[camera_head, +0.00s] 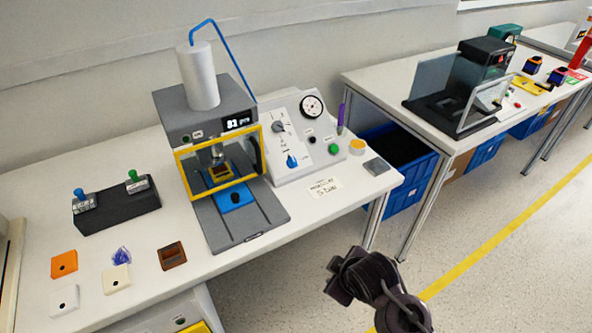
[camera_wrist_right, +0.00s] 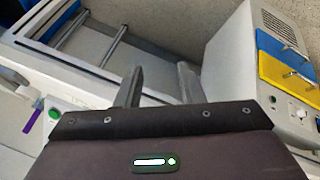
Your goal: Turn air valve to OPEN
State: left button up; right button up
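A sloped light-grey control panel (camera_head: 299,140) stands on the table beside the press. It carries a blue knob (camera_head: 291,161) low on its face and a grey-black rotary knob (camera_head: 278,127) above it. The lettering is too small to read, so I cannot tell which knob is the air valve or its setting. My right gripper (camera_head: 340,278) hangs over the floor in front of the table's right end, well apart from the panel. In the right wrist view its two fingers (camera_wrist_right: 158,84) are spread with nothing between them. My left gripper is in neither view.
The press (camera_head: 205,125) with a yellow guard frame stands left of the panel. A green button (camera_head: 333,149) and a purple marker (camera_head: 341,116) are at its right. Small blocks (camera_head: 64,264) lie at the table's front left. The floor at right is clear.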

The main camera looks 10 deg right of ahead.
jog(key=w+a+r+n+t, duration=0.3)
jog(key=w+r+n, duration=0.1)
jog(key=w+n, duration=0.35)
jog(key=n+t+y, duration=0.3)
jog(key=n, duration=1.3)
send_near(294, 162)
jog(key=shift+m, duration=0.25)
jog(key=s+a+f, duration=0.1)
jog(key=s, duration=0.1)
jog(key=s+a+f, duration=0.1)
jog(key=s+f, duration=0.1)
jog(key=shift+s+a, duration=0.1)
jog(key=shift+a, duration=0.1)
jog(key=w+d+n, duration=0.1)
jog(key=n, duration=0.1)
jog(key=w+r+n, duration=0.1)
jog(key=w+n, duration=0.1)
jog(key=n, duration=0.1)
jog(key=w+d+n, duration=0.1)
jog(key=w+n, duration=0.1)
jog(key=shift+w+d+r+n+t+y, duration=0.1)
jog(key=shift+d+r+n+t+y, duration=0.2)
jog(key=shift+r+y, duration=0.1)
jog(key=shift+w+a+f, duration=0.15)
jog(key=shift+w+a, duration=0.05)
jog(key=shift+w, duration=0.4)
jog(key=shift+p+x, duration=0.35)
jog(key=shift+x, duration=2.9)
jog(key=c, duration=0.6)
jog(key=shift+c, duration=0.2)
